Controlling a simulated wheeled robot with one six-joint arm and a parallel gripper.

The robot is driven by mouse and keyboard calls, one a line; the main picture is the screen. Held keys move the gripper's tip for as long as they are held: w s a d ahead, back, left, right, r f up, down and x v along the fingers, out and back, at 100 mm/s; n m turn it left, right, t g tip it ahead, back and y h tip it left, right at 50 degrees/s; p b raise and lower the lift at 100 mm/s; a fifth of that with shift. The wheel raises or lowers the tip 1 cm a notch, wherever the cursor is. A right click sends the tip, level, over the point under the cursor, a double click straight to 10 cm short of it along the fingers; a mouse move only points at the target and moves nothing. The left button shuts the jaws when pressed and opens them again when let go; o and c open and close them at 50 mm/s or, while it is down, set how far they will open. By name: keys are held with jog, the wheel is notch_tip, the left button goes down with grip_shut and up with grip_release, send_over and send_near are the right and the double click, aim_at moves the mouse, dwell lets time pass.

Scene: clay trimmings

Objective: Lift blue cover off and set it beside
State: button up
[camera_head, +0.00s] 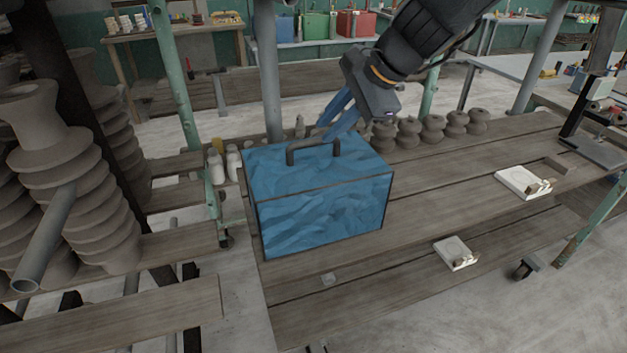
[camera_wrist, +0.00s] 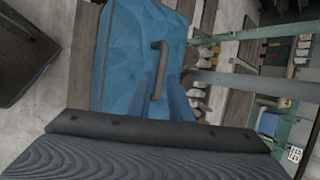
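The blue cover (camera_head: 325,208) is a box shape with dark edges and a dark handle (camera_head: 314,149) on top. It sits upright on the wooden plank table and hides whatever is under it. My gripper (camera_head: 329,133) reaches down from the upper right, with its blue fingers apart just behind the handle. In the wrist view the blue cover (camera_wrist: 133,50) fills the upper middle. There the handle (camera_wrist: 160,68) shows between the two fingers of my gripper (camera_wrist: 163,82). I cannot tell whether either finger touches it.
Small white trays (camera_head: 455,252) and (camera_head: 523,182) lie on the planks to the right. Several dark rounded clay pieces (camera_head: 432,130) stand behind the cover. Tall stacked clay pieces (camera_head: 80,200) stand at the left. Bare planks (camera_head: 430,205) lie right of the cover.

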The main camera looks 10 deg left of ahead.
aim_at(316, 140)
jog(key=shift+w+p+x, duration=0.15)
jog(key=shift+p+x, duration=0.15)
jog(key=shift+x, duration=1.65)
jog(key=shift+w+p+x, duration=0.1)
jog(key=shift+p+x, duration=0.15)
jog(key=shift+x, duration=1.65)
jog(key=shift+d, duration=0.1)
grip_shut()
